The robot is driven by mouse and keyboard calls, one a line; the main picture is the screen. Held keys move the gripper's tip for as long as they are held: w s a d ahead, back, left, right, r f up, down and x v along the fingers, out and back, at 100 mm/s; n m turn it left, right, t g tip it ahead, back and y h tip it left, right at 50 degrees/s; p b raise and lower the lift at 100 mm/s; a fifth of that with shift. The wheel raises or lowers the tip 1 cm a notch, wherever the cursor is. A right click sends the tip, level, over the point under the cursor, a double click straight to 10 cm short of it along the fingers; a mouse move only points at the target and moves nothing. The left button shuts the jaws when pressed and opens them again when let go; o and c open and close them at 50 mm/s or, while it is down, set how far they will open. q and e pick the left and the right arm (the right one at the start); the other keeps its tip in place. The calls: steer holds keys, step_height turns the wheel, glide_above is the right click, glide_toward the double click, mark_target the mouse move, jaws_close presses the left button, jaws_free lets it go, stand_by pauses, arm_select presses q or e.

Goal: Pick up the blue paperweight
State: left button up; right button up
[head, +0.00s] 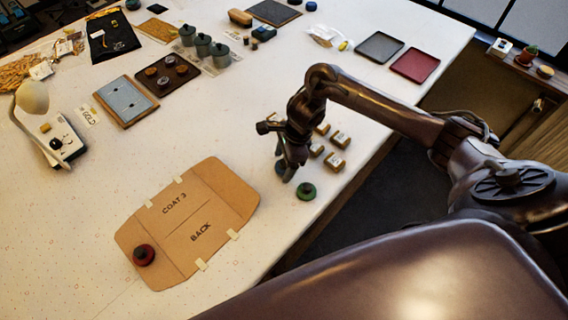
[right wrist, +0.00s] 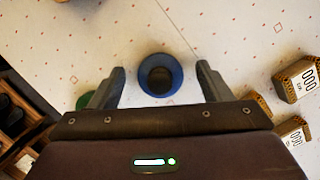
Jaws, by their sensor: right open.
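The blue paperweight (right wrist: 147,87) is a round blue disc with a dark knob, on the white table. In the right wrist view it lies between the fingertips of my right gripper (right wrist: 161,72), with a gap on each side. The gripper is open and empty. In the head view the right gripper (head: 286,173) points down over the table, and the blue paperweight (head: 280,167) is mostly hidden behind its fingers. My left gripper is not in view.
A green paperweight (head: 306,191) stands close by, toward the table edge. Several small kraft boxes (head: 334,161) lie just behind. A cardboard pattern (head: 218,190) with a red paperweight (head: 144,255) lies to the left. Bare table (head: 225,130) is free behind it.

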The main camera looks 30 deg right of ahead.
steer(key=c, duration=1.2)
steer(key=shift+c, duration=0.2)
steer(key=shift+r, duration=0.15)
